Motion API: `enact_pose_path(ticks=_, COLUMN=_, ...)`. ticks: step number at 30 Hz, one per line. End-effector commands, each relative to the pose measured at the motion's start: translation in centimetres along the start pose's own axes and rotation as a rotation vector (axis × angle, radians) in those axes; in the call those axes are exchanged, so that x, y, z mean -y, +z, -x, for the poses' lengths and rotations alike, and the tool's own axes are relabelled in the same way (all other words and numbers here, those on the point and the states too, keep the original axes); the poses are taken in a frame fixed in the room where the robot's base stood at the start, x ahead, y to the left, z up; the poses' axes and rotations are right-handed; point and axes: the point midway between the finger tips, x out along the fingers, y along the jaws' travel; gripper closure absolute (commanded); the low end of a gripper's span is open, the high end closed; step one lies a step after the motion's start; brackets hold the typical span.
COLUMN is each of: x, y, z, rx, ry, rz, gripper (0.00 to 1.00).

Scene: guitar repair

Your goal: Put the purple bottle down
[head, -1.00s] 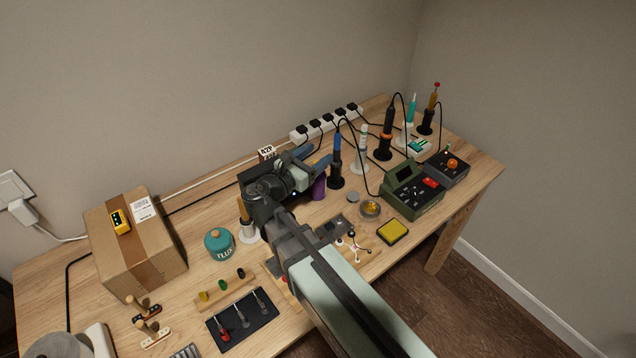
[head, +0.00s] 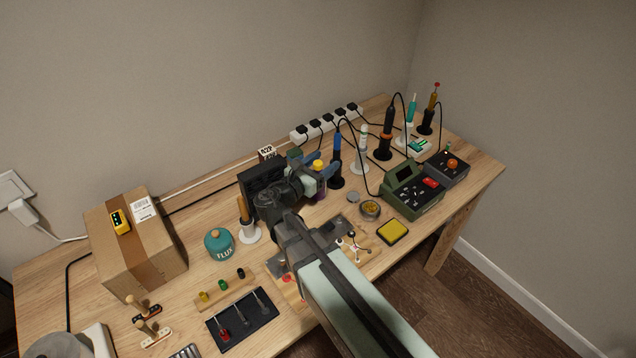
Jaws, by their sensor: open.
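The purple bottle (head: 320,188) with a yellow cap (head: 318,165) stands at the back middle of the table, just right of my arm's wrist. It is partly hidden by my gripper. My gripper (head: 318,160) is open, with its blue-grey fingers near the bottle's upper part. It cannot be told whether a finger touches the bottle. The bottle looks upright, and its base is hard to see.
A blue soldering iron in a black stand (head: 336,165) is close to the right of the bottle. A black box (head: 262,185) stands to its left and a power strip (head: 326,124) behind.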

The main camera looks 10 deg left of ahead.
Motion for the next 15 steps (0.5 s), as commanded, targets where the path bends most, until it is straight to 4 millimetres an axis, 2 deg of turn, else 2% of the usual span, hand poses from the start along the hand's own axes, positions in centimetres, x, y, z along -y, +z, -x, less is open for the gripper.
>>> enact_pose_path(ticks=2, x=0.00, y=0.01, z=0.01, rx=0.000, ry=0.000, rz=0.000, gripper=0.42)
enact_pose_path(ticks=15, x=0.01, y=0.01, z=0.02, rx=0.000, ry=0.000, rz=0.000, gripper=0.85)
